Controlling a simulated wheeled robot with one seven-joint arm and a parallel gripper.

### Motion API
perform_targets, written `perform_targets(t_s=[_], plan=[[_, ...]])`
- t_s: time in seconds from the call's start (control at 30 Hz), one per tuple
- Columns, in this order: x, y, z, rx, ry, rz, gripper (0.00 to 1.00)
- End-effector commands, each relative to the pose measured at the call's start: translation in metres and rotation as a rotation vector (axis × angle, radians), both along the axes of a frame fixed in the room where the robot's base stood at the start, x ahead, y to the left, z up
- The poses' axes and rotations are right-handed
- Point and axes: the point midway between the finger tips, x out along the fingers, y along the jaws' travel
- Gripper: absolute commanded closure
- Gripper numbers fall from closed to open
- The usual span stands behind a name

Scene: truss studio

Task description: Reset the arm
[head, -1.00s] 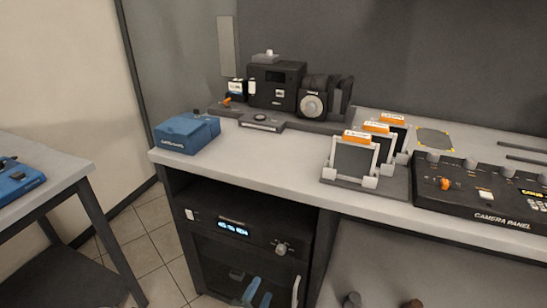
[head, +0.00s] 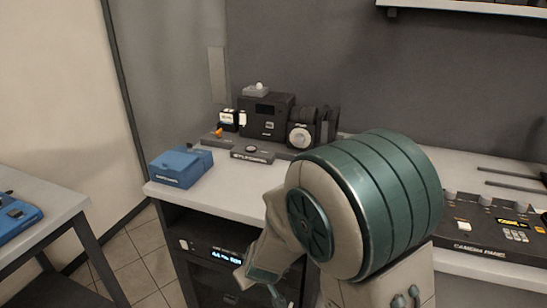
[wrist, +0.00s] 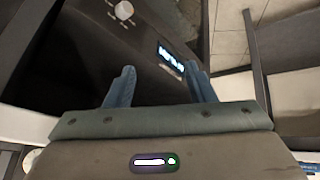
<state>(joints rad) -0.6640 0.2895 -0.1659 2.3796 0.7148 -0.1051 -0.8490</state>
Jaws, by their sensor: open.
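My arm stands large in the head view, a beige and green link in front of the worktop. My gripper is seen in the wrist view (wrist: 162,88), its two blue fingers spread apart with nothing between them. It is in front of the dark cabinet unit with a lit display (wrist: 170,58). In the head view the lower end of my arm hangs before that unit, and the fingertips there are hard to make out. My arm hides the middle of the worktop.
The worktop (head: 238,200) bears a blue box (head: 181,167), a black camera device (head: 266,116) and, at right, a camera panel (head: 490,222). A side table (head: 50,215) with a blue item (head: 17,212) stands at left. A shelf (head: 480,8) hangs upper right. Tiled floor shows between the tables.

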Motion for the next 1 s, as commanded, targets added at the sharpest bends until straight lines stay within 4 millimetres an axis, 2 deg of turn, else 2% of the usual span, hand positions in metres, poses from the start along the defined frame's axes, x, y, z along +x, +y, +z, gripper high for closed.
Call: perform_targets(t_s=[0.03, 0.1, 0.27, 0.5, 0.6, 0.73, 0.87, 1.0], plan=[[-0.002, -0.01, 0.027, 0.05, 0.02, -0.028, 0.5], [-0.009, -0.022, 0.052, 0.103, 0.061, -0.059, 0.5], [-0.033, -0.057, 0.105, 0.181, 0.148, -0.142, 0.5], [-0.087, -0.123, 0.17, 0.19, 0.257, -0.323, 0.5], [-0.113, -0.151, 0.19, 0.163, 0.288, -0.418, 0.5], [-0.142, -0.179, 0.208, 0.125, 0.315, -0.532, 0.5], [-0.159, -0.194, 0.216, 0.099, 0.331, -0.604, 0.5], [-0.164, -0.198, 0.217, 0.09, 0.336, -0.623, 0.5]])
